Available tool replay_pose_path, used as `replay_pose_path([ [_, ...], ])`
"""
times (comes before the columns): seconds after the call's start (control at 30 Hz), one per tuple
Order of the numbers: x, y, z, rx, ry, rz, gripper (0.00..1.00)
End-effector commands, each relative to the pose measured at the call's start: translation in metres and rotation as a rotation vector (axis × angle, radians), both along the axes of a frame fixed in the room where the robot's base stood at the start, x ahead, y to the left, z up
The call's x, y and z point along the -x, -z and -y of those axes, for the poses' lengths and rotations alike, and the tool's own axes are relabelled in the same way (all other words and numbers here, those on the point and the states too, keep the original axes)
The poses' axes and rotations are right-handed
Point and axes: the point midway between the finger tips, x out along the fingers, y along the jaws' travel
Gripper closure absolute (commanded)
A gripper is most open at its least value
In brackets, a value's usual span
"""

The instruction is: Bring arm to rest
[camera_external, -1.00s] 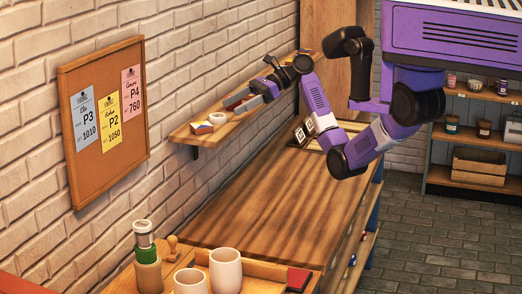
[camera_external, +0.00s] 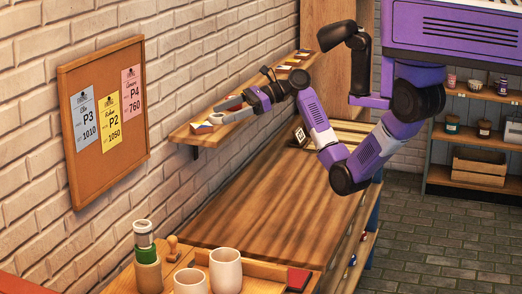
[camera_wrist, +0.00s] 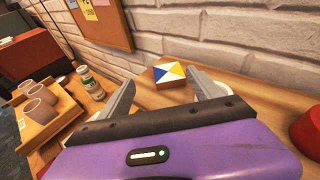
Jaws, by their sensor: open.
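My gripper (camera_external: 220,111) is open over the near end of the wall shelf (camera_external: 194,139). In the wrist view my gripper's two grey fingers (camera_wrist: 160,88) stand apart with nothing held between them. A small block (camera_external: 202,127) with white, blue and yellow triangles lies on the shelf just beyond the fingertips. In the wrist view this block (camera_wrist: 168,74) shows ahead between the fingers, apart from them. A white round piece (camera_wrist: 224,87) is partly hidden behind the right finger. My arm is bent and stretched out to the left over the wooden worktop (camera_external: 270,200).
A cork board (camera_external: 130,148) with price cards hangs on the brick wall. A red thing (camera_wrist: 307,130) is at the wrist view's right edge. The worktop's middle is clear.

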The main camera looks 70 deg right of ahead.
Motion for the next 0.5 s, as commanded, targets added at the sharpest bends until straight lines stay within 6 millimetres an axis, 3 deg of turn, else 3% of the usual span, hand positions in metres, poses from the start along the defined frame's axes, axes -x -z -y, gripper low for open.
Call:
replay_pose_path([
  [0.03, -0.001, 0.004, -0.021, -0.003, 0.015, 0.032, 0.26],
  [0.1, -0.002, 0.008, -0.043, 0.003, 0.051, 0.090, 0.26],
  [0.27, 0.008, 0.011, -0.085, 0.032, 0.132, 0.215, 0.26],
  [0.5, 0.053, 0.017, -0.129, 0.159, 0.257, 0.402, 0.26],
])
